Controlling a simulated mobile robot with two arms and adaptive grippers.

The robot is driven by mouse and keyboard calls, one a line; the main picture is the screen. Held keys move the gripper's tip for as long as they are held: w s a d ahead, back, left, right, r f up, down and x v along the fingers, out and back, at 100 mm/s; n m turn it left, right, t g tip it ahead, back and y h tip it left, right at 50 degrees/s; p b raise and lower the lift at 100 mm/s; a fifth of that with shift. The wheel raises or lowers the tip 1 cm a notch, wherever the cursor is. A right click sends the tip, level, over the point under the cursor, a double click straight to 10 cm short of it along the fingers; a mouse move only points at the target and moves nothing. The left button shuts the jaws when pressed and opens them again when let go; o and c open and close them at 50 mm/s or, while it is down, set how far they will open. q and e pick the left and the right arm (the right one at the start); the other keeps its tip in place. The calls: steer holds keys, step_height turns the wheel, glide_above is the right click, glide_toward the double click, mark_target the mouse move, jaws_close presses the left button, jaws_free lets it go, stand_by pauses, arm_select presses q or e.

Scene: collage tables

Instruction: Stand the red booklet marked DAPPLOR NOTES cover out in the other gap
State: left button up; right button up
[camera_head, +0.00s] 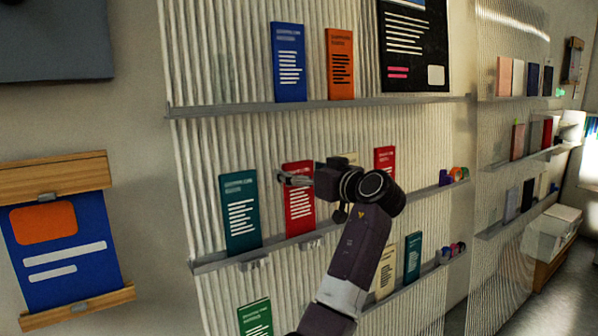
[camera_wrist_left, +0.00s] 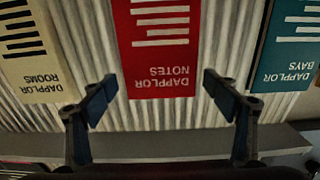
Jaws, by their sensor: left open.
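The red booklet (camera_head: 299,212) stands cover out on the middle ledge, right of a teal booklet (camera_head: 240,215). In the left wrist view, upside down, the red booklet (camera_wrist_left: 166,50) reads DAPPLOR NOTES, between cream DAPPLOR ROOMS (camera_wrist_left: 38,45) and teal DAPPLOR BAYS (camera_wrist_left: 290,45). My left gripper (camera_head: 284,179) is at its upper part; in the wrist view its open fingers (camera_wrist_left: 157,88) sit to either side of the booklet's titled end, with nothing held. A second red booklet (camera_head: 384,160) stands further right. My left arm hides part of the middle and lower ledges. My right gripper is not in view.
Blue (camera_head: 289,62) and orange (camera_head: 340,64) booklets and a black poster (camera_head: 414,45) are on the upper ledge (camera_head: 300,106). Green (camera_head: 255,318), cream (camera_head: 385,272) and teal (camera_head: 412,257) booklets are lower down.

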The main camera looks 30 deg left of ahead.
arm_select(q)
steer(key=f+v, duration=0.1)
steer(key=v, duration=1)
steer(key=shift+r, duration=0.45)
steer(key=shift+w, duration=0.1)
